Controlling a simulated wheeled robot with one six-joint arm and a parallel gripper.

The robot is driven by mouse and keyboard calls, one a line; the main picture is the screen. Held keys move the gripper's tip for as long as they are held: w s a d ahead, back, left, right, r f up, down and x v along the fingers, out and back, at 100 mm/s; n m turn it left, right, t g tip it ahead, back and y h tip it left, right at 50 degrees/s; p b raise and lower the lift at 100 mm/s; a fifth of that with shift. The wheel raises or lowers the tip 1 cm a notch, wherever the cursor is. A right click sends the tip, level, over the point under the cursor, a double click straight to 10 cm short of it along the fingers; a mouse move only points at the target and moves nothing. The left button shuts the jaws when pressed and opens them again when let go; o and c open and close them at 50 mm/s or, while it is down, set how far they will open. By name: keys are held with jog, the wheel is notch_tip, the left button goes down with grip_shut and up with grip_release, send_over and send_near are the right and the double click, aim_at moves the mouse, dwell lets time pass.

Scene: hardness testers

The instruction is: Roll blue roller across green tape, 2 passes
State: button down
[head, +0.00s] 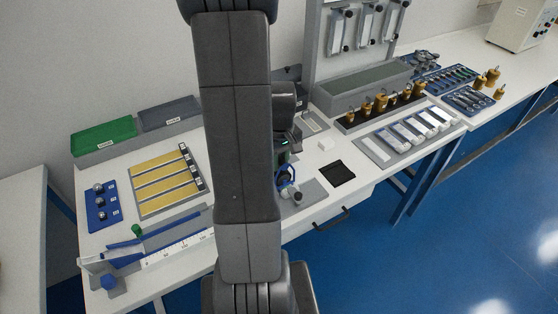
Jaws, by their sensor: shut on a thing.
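My gripper (285,160) points down beside the right edge of my dark arm, which hides part of it. It is shut on what looks like the blue roller (287,174), a small blue part with a pale round piece below it. The roller is over or on the left part of a grey plate (313,191); I cannot tell whether it touches. I cannot make out the green tape; my arm covers the table left of the plate. A small green piece (137,230) lies at the front left by a blue bar, and I cannot tell what it is.
A black square pad (337,173) lies right of the plate, with a small white block (326,144) behind it. A tray with yellow strips (160,184), a blue holder (103,207) and a ruler device (160,255) stand left. A tray of pale blocks (408,136) lies right.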

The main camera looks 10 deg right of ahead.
jog(key=shift+w+d, duration=0.25)
jog(key=shift+d, duration=0.5)
dwell(1.6)
dwell(0.4)
notch_tip(320, 180, up, 6)
jog(key=p, duration=0.4)
dwell(0.4)
dwell(0.5)
